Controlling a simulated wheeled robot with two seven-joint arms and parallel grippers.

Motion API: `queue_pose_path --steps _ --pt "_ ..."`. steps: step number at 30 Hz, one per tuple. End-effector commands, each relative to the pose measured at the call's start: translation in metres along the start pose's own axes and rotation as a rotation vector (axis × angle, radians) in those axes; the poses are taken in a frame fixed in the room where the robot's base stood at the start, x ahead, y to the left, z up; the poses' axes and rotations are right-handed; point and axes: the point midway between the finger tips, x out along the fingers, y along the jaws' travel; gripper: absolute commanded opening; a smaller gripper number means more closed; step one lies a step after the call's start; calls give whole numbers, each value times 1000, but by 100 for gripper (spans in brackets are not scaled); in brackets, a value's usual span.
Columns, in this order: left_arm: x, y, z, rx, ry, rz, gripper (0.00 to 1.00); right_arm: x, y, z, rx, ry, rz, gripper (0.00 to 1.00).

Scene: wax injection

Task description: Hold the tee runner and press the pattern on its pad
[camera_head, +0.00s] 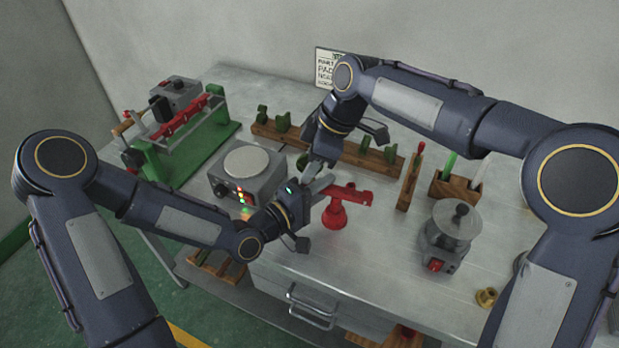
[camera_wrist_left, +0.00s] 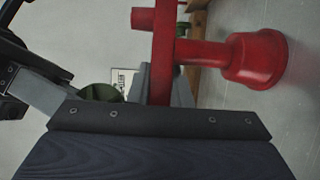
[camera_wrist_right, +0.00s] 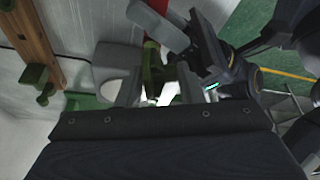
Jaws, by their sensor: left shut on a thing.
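The red tee runner (camera_head: 336,211) stands on the grey bench, with a round cup-like base and a bar on top. My left gripper (camera_head: 323,188) is shut on the bar; the left wrist view shows the red bar (camera_wrist_left: 164,60) between its fingers and the base (camera_wrist_left: 255,60) to the right. My right gripper (camera_head: 320,165) is just above and behind the left one. In the right wrist view a green pattern (camera_wrist_right: 152,68) shows between its fingertips (camera_wrist_right: 158,90); whether they grip it is unclear. Pattern-to-pad contact is hidden.
A wooden rack (camera_head: 345,150) with green patterns is behind. A grey hotplate unit (camera_head: 246,178) is left, a green fixture with a red bar (camera_head: 190,115) farther left. A metal pot (camera_head: 450,225) and wooden block (camera_head: 453,187) are right. Bench in front is clear.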

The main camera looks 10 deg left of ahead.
Motion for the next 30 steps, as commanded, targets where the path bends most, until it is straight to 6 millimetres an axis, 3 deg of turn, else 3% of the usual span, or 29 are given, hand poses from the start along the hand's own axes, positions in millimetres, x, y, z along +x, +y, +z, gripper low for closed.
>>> queue_pose_path --steps 3,19,20,21,30 --pt "0 -1 -1 -2 2 -2 0 1 -2 -1 -2 0 -7 52" --pt "1 -1 -4 -4 11 -3 0 1 -6 -4 -8 4 -16 52" --pt "1 -1 -4 -4 11 -3 0 1 -6 -4 -9 4 -16 42" --pt "1 -1 -4 -4 11 -3 0 1 -6 -5 -9 4 -15 41" --pt "1 -1 -4 -4 9 -4 0 -3 -6 -7 -9 5 -13 41"
